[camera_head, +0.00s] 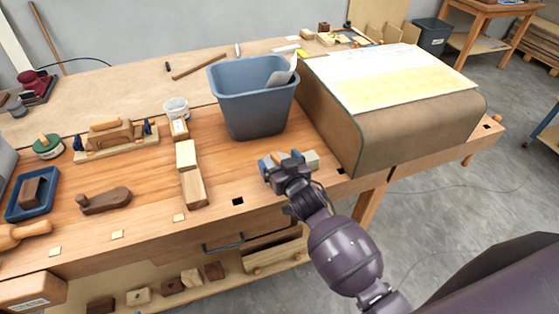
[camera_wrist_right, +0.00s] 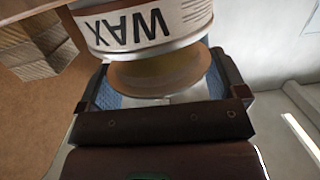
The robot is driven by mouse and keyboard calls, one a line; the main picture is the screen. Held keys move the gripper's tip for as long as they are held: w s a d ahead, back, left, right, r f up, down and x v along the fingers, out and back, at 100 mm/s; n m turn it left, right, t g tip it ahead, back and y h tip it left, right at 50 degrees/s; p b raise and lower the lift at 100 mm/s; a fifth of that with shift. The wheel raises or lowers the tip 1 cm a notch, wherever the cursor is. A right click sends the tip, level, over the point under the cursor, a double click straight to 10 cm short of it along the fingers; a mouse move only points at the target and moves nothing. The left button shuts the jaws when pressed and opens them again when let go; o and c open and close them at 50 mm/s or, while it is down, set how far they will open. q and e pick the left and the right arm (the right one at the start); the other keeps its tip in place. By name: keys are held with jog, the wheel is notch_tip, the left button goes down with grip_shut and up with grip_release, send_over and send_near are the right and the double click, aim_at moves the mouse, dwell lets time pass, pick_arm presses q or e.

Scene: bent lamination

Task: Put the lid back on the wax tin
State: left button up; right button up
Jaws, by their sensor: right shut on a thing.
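The wax tin (camera_wrist_right: 145,28) shows at the top of the right wrist view, with a cream label reading WAX upside down and a silver rim. Just below that rim is a round amber-brown piece (camera_wrist_right: 160,75), which looks like the lid or its knob. It sits between the blue pads of my right gripper (camera_wrist_right: 160,95), which is shut on it. I cannot tell whether it touches the tin. In the head view my right gripper (camera_head: 288,160) is over the bench's front part and largely hides what it holds. My left gripper is out of view.
A grey-blue bin (camera_head: 252,100) stands behind my right gripper. A large bent brown form (camera_head: 415,135) is to the right. Light wood blocks (camera_head: 188,160), a white tub (camera_head: 176,108) and planes (camera_head: 105,200) lie to the left. Clear bench lies left of the gripper.

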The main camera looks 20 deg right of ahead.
jog(key=shift+f, duration=0.55)
jog(key=shift+f, duration=0.15)
dwell(0.5)
jog(key=shift+f+b, duration=0.45)
jog(key=shift+f, duration=0.1)
dwell(1.2)
jog(key=o, duration=0.7)
jog(key=shift+c, duration=0.2)
jog(key=shift+r+p, duration=1.2)
jog(key=shift+p, duration=0.05)
jog(key=shift+r+p, duration=0.8)
jog(key=shift+r, duration=1.5)
